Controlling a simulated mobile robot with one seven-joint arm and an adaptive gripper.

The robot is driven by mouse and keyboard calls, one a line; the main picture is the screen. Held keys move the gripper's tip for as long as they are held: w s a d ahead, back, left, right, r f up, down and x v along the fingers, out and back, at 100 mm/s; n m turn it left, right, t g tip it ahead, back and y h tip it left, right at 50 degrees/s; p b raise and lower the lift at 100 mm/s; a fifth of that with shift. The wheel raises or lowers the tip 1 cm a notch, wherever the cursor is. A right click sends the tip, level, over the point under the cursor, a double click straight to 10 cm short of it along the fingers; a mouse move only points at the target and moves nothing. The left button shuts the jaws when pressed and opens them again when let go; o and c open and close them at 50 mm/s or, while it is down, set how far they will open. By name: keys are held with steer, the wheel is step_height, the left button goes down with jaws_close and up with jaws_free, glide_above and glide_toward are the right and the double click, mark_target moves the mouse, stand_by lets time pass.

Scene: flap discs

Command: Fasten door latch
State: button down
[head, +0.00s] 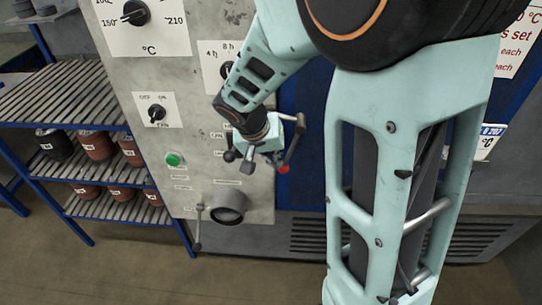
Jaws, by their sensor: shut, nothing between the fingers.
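My gripper (264,145) is in front of the right edge of the grey control panel (190,110), beside the blue door surface (305,110). It is shut and empty. The rest of any latch is hidden behind the gripper and my arm. I cannot tell whether the gripper touches the knob. My arm also hides much of the door.
The panel carries a temperature dial (135,13), a switch (157,113), a green button (173,159) and a round port (229,207) with a lever (199,222) beside it. A blue rack (72,95) with several brown and dark containers stands at left. The floor (130,270) in front is clear.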

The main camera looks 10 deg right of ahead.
mark_target(286, 171)
steer(key=d+b, duration=0.1)
steer(key=b, duration=0.1)
steer(key=d+f+b, duration=0.1)
steer(key=b, duration=0.2)
steer(key=shift+s+f+h, duration=0.3)
steer(key=shift+h, duration=0.1)
steer(key=shift+s+d+r+b, duration=0.1)
steer(key=shift+s+d+b, duration=0.05)
steer(key=shift+d+b, duration=0.4)
steer(key=shift+a, duration=0.1)
steer(key=shift+a+r, duration=0.1)
steer(key=shift+r, duration=0.1)
